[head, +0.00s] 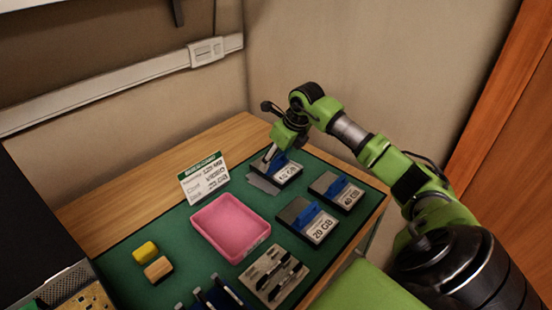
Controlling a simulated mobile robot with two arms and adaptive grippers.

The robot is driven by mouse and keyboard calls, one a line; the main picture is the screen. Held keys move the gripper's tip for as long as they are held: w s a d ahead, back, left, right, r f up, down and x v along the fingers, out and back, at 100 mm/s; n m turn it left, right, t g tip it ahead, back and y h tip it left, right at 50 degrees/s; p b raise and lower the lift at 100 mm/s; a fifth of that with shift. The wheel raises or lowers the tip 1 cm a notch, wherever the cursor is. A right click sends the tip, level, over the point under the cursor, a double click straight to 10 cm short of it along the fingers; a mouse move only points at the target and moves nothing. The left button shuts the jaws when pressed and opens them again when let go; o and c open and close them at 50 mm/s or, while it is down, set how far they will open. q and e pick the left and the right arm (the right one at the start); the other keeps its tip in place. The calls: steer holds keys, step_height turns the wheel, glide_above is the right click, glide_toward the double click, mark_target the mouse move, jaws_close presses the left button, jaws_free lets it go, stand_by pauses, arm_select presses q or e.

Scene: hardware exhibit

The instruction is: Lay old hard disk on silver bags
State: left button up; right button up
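My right gripper (275,156) is at the far end of the green mat, right at a dark hard disk with a white label (288,172) that seems to read 10 GB and a blue part on top. Its fingers are small and partly hidden, so I cannot tell whether they are shut on the disk. Flat grey sheets, seemingly the silver bags (262,184), show at the disk's front left edge, and the disk overlaps them in this view. Whether the disk rests on them or is held above is unclear. My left gripper is not in view.
Two more disks, one marked 20 GB (308,222) and one behind it (337,190), lie on the mat (170,225). A pink tray (205,217), a tool board (258,281), yellow (145,250) and tan (158,269) blocks and a sign (204,178) stand nearby.

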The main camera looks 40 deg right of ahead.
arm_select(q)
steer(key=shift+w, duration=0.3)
arm_select(e)
steer(key=shift+r, duration=0.2)
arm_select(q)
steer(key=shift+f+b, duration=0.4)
arm_select(e)
steer(key=v, duration=1.2)
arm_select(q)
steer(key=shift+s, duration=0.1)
